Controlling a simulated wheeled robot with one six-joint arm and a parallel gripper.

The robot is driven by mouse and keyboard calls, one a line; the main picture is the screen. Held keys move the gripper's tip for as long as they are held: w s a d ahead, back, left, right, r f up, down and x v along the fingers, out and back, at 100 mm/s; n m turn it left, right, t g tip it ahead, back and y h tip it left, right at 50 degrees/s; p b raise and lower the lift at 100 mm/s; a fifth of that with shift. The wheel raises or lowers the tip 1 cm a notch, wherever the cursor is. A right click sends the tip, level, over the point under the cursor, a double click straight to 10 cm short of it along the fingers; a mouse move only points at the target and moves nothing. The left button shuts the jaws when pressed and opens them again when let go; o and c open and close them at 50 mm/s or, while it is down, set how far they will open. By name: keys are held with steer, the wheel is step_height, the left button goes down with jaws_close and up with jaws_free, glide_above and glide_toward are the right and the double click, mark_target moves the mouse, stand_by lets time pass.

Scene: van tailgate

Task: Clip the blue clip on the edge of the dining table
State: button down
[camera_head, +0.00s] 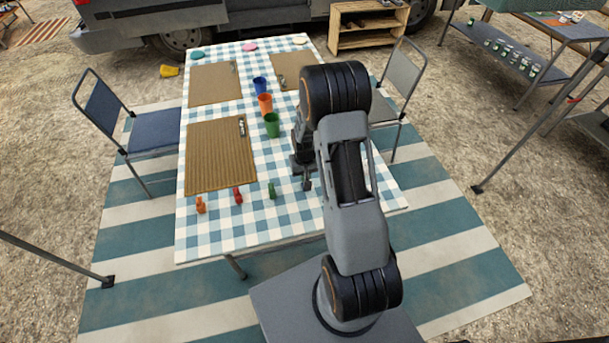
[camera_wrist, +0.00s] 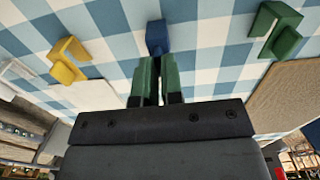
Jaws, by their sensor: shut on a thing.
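The blue clip (camera_wrist: 157,37) shows at the fingertips of my gripper (camera_wrist: 157,68) in the wrist view. The green-padded fingers are shut on its near end. The checked blue-and-white tablecloth lies behind it, and I cannot tell whether the clip touches the cloth. In the head view my gripper (camera_head: 306,181) points down over the right front part of the dining table (camera_head: 240,237). The blue clip cannot be made out there.
In the wrist view a yellow clip (camera_wrist: 69,60) is left of my gripper and a green clip (camera_wrist: 279,30) right. In the head view red (camera_head: 237,196) and orange (camera_head: 200,205) clips stand farther left. Cups (camera_head: 265,104) and placemats (camera_head: 220,155) lie behind. The table's front strip is clear.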

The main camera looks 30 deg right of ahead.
steer(key=shift+r+p, duration=1.55)
steer(key=shift+r, duration=0.9)
